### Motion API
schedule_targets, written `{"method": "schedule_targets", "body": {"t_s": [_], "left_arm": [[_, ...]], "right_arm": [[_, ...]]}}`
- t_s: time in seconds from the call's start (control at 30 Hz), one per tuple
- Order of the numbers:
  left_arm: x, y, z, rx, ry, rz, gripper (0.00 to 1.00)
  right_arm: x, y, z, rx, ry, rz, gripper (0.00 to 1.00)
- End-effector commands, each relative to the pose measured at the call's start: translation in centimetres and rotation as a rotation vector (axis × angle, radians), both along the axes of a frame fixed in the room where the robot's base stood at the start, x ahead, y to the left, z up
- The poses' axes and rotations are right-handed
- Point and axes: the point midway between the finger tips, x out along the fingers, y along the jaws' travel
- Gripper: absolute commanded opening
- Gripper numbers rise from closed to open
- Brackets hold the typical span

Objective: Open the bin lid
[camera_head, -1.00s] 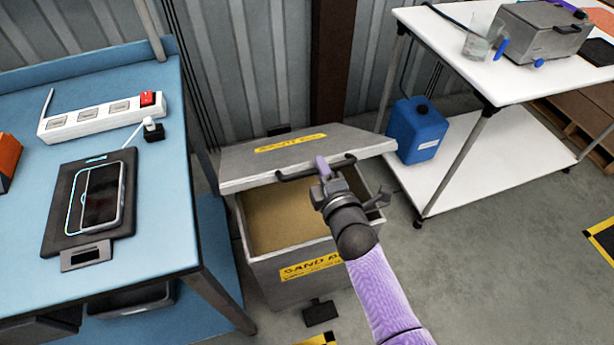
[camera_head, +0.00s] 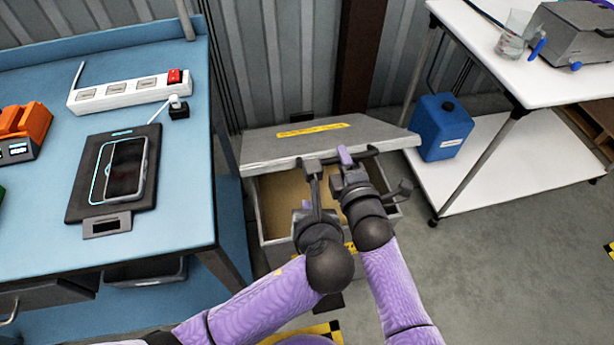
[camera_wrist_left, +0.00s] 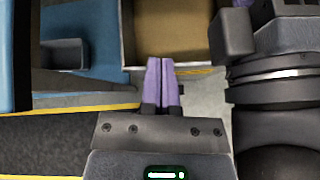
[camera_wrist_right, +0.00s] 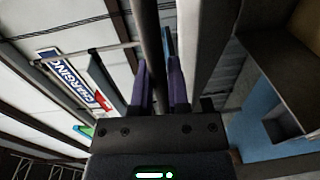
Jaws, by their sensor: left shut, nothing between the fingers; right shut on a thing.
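The grey bin (camera_head: 274,250) stands on the floor between the tables, with sand-coloured contents visible inside. Its lid (camera_head: 285,147), with a yellow label, is raised partway and tilted above the opening. My right gripper (camera_head: 345,156) is shut on the dark lid handle (camera_head: 368,153) at the lid's front edge; the handle bar (camera_wrist_right: 147,35) runs between its fingers in the right wrist view. My left gripper (camera_head: 306,205) is over the bin's front part, below the lid's edge. In the left wrist view its purple fingers (camera_wrist_left: 162,80) are together and empty. My arms hide part of the bin's front.
A blue workbench (camera_head: 180,215) stands close on the left, with a power strip (camera_head: 125,92) and a tablet-like device (camera_head: 125,168). A white table (camera_head: 500,70) is on the right, with a blue canister (camera_head: 441,128) on its lower shelf. A corrugated wall is behind the bin.

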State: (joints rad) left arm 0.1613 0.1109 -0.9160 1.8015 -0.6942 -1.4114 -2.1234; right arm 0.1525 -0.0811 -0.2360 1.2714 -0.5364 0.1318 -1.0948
Motion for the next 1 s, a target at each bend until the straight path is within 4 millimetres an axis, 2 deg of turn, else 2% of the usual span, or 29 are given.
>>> {"method": "schedule_targets", "body": {"t_s": [0.17,0.4,0.83,1.0], "left_arm": [[3.0,0.8,-1.9,0.001,0.000,0.003,0.00],[5.4,0.9,0.2,-0.002,-0.002,0.002,0.00],[5.7,0.9,0.6,-0.002,0.000,0.002,0.00],[6.8,1.3,2.2,-0.002,-0.005,0.003,0.00]], "right_arm": [[0.0,0.0,0.0,0.000,0.000,0.000,0.00],[0.0,0.0,0.0,0.000,0.000,0.000,0.00],[0.0,0.0,0.0,0.000,0.000,0.000,0.00],[0.0,0.0,0.0,0.000,0.001,0.000,0.00]]}}
